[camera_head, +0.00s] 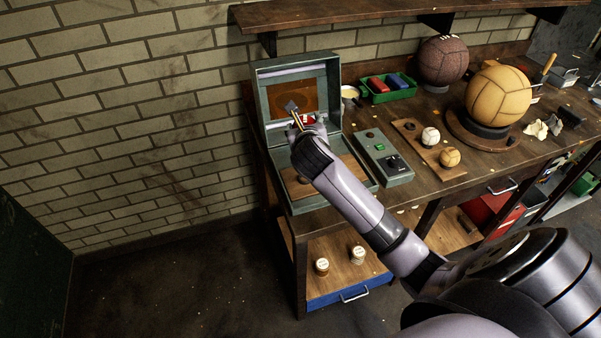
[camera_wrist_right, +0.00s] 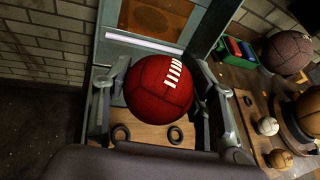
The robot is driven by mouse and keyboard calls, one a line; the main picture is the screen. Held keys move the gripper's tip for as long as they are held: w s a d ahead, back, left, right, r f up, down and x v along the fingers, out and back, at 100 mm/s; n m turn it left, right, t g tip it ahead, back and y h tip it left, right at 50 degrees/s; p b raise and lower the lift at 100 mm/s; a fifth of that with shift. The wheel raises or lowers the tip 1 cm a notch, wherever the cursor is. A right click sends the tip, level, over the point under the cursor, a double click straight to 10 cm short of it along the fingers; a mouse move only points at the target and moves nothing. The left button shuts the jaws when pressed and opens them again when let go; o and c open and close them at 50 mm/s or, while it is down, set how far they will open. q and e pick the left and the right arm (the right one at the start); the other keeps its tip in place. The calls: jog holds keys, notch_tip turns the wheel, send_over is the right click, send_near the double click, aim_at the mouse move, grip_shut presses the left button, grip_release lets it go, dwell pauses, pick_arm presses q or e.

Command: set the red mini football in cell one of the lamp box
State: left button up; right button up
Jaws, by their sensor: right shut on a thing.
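The lamp box (camera_head: 254,98) is an open grey-green case with an amber panel in its upright back and a wooden board (camera_head: 350,167) in its base. My right gripper (camera_head: 303,119) is in front of the amber panel. In the right wrist view my right gripper (camera_wrist_right: 155,85) is shut on the red mini football (camera_wrist_right: 158,88), with a finger on either side. The ball has white lacing and appears held above the board. Two black rings, a left one (camera_wrist_right: 120,132) and a right one (camera_wrist_right: 174,136), show on the board below it. The head view mostly hides the ball. My left gripper is not in view.
A control box (camera_head: 382,158) with a green button stands just right of the lamp box. Beyond are a board with two small balls (camera_head: 430,137), a green tray (camera_head: 388,97), a brown ball (camera_head: 443,60) and a tan ball (camera_head: 497,95). A shelf (camera_head: 350,14) overhangs the bench.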

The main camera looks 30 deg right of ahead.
notch_tip(320, 180, down, 10)
jog(key=shift+a+f, duration=0.1)
jog(key=shift+a, duration=0.05)
jog(key=shift+f, duration=0.65)
jog(key=shift+f+b, duration=0.3)
jog(key=shift+f, duration=1.7)
jog(key=shift+f, duration=0.1)
jog(key=o, duration=1.2)
